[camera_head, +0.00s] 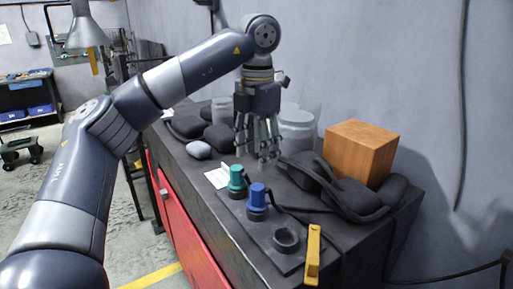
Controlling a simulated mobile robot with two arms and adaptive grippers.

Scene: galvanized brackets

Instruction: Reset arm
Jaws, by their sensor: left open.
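My left arm comes in from the left and reaches over a dark workbench (215,190) with red fronts. My left gripper (258,150) points down above the bench top, open, with nothing seen between its fingers. It hangs behind a teal-topped piece (237,178) and a blue-topped piece (257,196), which stand in a dark holder plate (262,236). An empty round socket (287,238) is at the plate's near end. My right gripper is not in view.
A wooden block (361,151) sits at the right among black padded items (350,198). A grey lidded container (297,130) stands behind the gripper. A grey rounded object (198,150) lies left. A wall closes off the back.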

